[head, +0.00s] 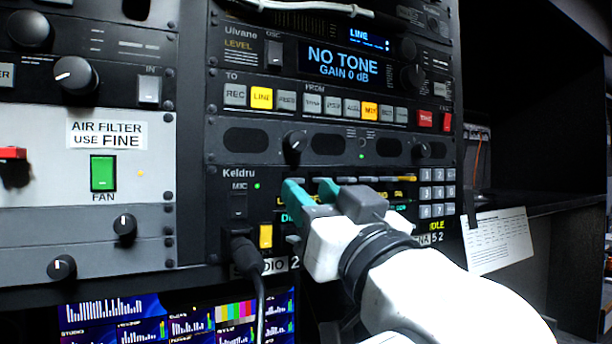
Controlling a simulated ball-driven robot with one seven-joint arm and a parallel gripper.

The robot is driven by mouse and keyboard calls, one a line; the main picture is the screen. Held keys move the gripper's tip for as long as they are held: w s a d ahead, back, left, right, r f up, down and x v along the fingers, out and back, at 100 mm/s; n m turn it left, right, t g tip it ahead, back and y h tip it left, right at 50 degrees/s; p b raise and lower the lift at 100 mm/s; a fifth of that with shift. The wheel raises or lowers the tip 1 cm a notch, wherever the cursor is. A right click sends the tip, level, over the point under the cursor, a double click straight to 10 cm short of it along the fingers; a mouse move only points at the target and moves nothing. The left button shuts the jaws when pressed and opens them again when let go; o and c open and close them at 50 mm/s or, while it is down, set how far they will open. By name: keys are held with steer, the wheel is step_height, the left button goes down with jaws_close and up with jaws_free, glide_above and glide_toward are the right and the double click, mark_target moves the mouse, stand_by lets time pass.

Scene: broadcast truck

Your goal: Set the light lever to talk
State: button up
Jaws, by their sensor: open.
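The Keldru intercom panel (240,174) sits in the middle rack, below the tone unit. A row of small lever keys runs along its top; a yellow-tipped lever (406,178) shows at the right end of the row. My gripper (308,188) is in front of the panel's left-centre, its two teal fingertips apart at the lever row. I cannot tell whether they touch a lever. The gripper and wrist hide much of the panel and its yellow and green labels, so I cannot make out which lever is the light one or its position.
A black cable (260,300) hangs from the plug at the panel's left, beside a lit yellow button (266,236). A number keypad (437,192) is at the right. A white cable (310,8) crosses the rack top. Monitors (170,318) glow below.

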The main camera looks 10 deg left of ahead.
steer(key=shift+p+x, duration=0.3)
steer(key=shift+x, duration=1)
jaws_close()
